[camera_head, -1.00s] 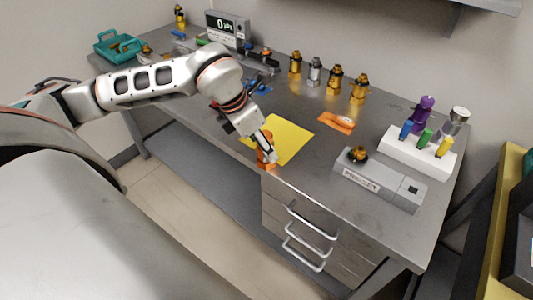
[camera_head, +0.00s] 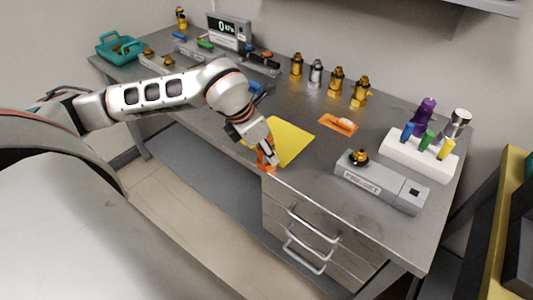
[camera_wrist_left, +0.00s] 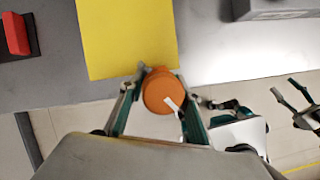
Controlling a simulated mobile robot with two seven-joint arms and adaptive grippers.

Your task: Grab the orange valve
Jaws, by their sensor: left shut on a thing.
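The orange valve (camera_head: 266,161) is at the front edge of the desk, by the near corner of the yellow sheet (camera_head: 293,144). My left gripper (camera_head: 268,154) comes down over it and is shut on it. In the left wrist view the valve's round orange top (camera_wrist_left: 158,90), with a white mark, sits between the two teal-lined fingers (camera_wrist_left: 157,104). The fingers partly hide the valve in the head view. My right gripper (camera_wrist_left: 289,90) shows at the right of the left wrist view, off the desk, its fingers apart and empty.
Several brass and silver fittings (camera_head: 335,83) stand along the back. An orange tag (camera_head: 338,125), a grey fixture (camera_head: 380,184) and a white rack (camera_head: 420,157) are to the right. Drawers (camera_head: 310,231) are below the front edge. A teal bin (camera_head: 121,47) is far left.

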